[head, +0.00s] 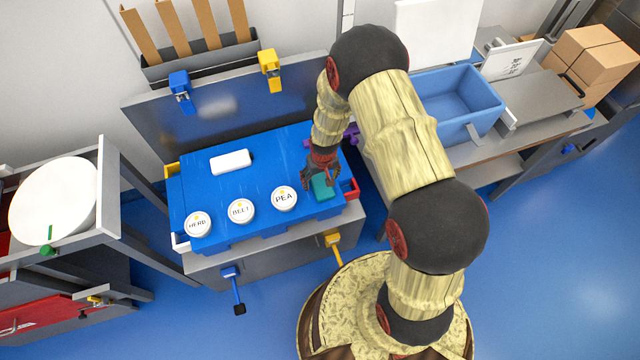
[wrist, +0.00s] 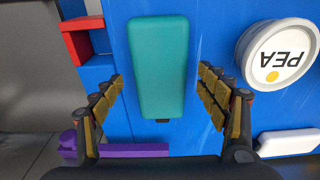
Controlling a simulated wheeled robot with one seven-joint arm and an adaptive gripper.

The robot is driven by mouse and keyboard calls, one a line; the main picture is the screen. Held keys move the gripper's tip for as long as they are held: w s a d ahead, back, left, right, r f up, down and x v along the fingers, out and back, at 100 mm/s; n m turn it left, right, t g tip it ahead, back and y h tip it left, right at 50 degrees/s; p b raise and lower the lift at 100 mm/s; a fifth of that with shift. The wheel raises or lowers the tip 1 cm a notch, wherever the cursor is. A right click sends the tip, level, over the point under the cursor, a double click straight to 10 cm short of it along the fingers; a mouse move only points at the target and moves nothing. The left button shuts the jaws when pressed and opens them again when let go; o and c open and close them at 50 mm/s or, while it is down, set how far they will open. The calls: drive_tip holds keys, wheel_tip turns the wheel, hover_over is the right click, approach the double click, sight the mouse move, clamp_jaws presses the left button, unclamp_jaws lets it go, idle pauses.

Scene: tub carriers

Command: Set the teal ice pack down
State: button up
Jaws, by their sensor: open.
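The teal ice pack (head: 322,187) lies at the right end of the blue surface (head: 230,195), beside the tub lidded PEA (head: 284,198). In the wrist view the ice pack (wrist: 160,66) is upright in the picture, between the fingers and ahead of them, with clear gaps on both sides. My gripper (wrist: 160,92) is open, and neither finger touches the pack. In the head view my gripper (head: 320,172) hangs over the pack and hides part of it.
Tubs lidded HERB (head: 198,224) and BELT (head: 241,211) stand along the front edge. A white block (head: 231,161) lies behind them. Red (head: 351,188), purple (head: 352,134) and yellow (head: 172,170) pieces sit at the edges. A blue bin (head: 455,98) stands to the right.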

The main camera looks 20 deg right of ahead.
drive_tip(key=shift+w+f, duration=0.1)
drive_tip(key=shift+f, duration=0.55)
drive_tip(key=shift+r, duration=0.1)
drive_tip(key=shift+c, duration=0.7)
